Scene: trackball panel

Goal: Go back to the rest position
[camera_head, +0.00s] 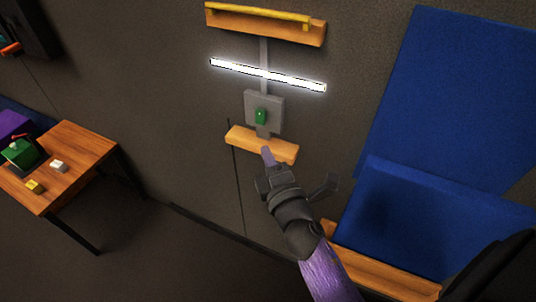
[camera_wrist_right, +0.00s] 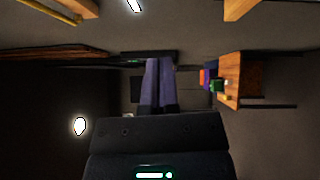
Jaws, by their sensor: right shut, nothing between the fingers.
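My right gripper (camera_head: 267,153) shows in the head view, at the lower edge of the wooden ledge under a grey wall panel (camera_head: 278,100) with a green knob (camera_head: 261,116). Its fingers are together with nothing between them, and they overlap the ledge in the picture; I cannot tell whether they touch it. In the right wrist view the two purple-grey fingers (camera_wrist_right: 158,85) lie side by side, closed. My left gripper is in neither view.
A wooden ledge (camera_head: 285,152) sits below the panel. Above are a glowing light bar (camera_head: 285,78) and a wooden shelf (camera_head: 250,24) with a yellow bar. Blue panels (camera_head: 455,90) stand at right. A wooden table (camera_head: 75,150) with small objects is at left.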

